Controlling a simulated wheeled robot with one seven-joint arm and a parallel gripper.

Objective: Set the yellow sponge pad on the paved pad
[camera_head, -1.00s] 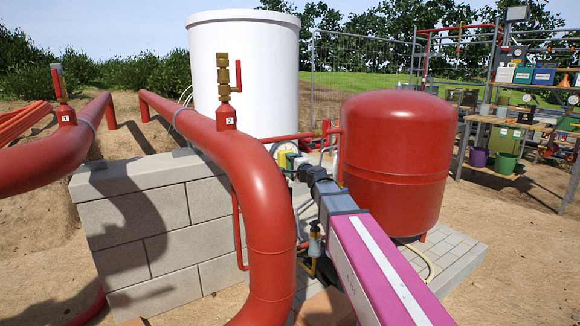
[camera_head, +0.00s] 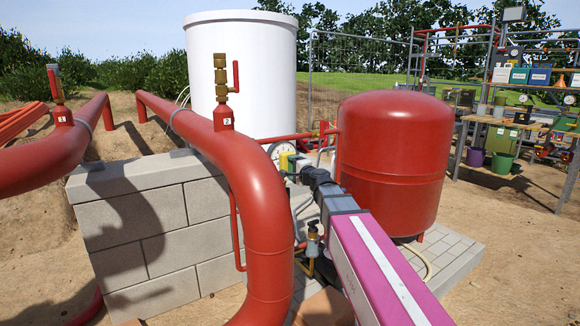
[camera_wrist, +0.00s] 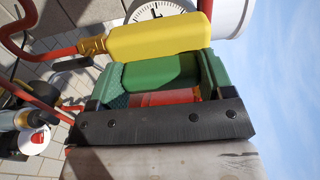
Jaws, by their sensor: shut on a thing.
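The yellow sponge pad (camera_wrist: 155,42) shows in the wrist view at the fingertips, with a green block right under it. My gripper (camera_wrist: 160,78), with green textured fingers, is shut on it. In the head view the yellow pad (camera_head: 283,160) is a small patch beyond my gripper (camera_head: 292,167), left of the red tank and mostly hidden by my wrist. The paved pad (camera_head: 452,256) is grey paving under and around the tank. Its tiles also show in the wrist view (camera_wrist: 60,28), below the held pad. My arm hides much of the paving.
The red tank (camera_head: 395,160) stands close right of my arm. A thick red pipe (camera_head: 265,220) and a grey block wall (camera_head: 150,235) are on the left. A brass fitting (camera_wrist: 95,45) on red pipe and a dial gauge (camera_wrist: 158,11) show close to the sponge.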

